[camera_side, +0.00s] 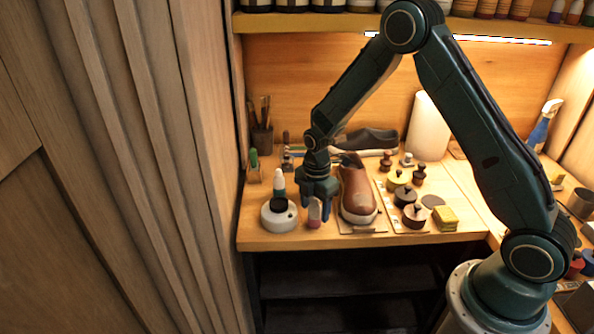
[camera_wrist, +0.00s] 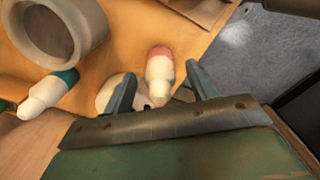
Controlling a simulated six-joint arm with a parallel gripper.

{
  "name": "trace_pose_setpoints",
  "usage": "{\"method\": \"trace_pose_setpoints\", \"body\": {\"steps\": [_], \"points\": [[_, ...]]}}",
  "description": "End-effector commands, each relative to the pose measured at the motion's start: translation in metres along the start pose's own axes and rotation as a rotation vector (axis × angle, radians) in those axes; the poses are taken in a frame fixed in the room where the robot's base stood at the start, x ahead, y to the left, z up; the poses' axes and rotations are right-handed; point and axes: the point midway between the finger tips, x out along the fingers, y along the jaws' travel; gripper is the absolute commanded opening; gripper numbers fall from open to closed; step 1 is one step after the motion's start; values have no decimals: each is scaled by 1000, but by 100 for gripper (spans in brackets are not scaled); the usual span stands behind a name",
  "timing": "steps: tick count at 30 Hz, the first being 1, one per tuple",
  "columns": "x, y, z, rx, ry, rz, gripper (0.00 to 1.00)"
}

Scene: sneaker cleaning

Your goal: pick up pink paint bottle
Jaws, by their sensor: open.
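The pink paint bottle (camera_wrist: 159,68) is pale with a pink end. In the wrist view it lies between the two fingers of my gripper (camera_wrist: 162,76), with gaps on both sides. My gripper is open and holds nothing. In the side view my gripper (camera_side: 318,192) points down just over the bottle (camera_side: 314,213), whose upper part is partly covered by the fingers. The bottle appears upright on the wooden table, near its front edge.
A round white container with a dark opening (camera_side: 278,217) and a white bottle with green (camera_side: 279,182) stand close on the left. A brown shoe (camera_side: 356,193) stands close on the right. Several jars and a yellow sponge (camera_side: 445,218) are farther right.

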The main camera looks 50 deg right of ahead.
Motion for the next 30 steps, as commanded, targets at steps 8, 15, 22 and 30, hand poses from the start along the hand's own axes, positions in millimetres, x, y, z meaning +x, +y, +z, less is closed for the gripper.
{"method": "trace_pose_setpoints", "body": {"steps": [8,15,22,30], "points": [[3,0,0,0,0,0,58],[3,0,0,0,0,0,58],[3,0,0,0,0,0,22],[2,0,0,0,0,0,7]]}}
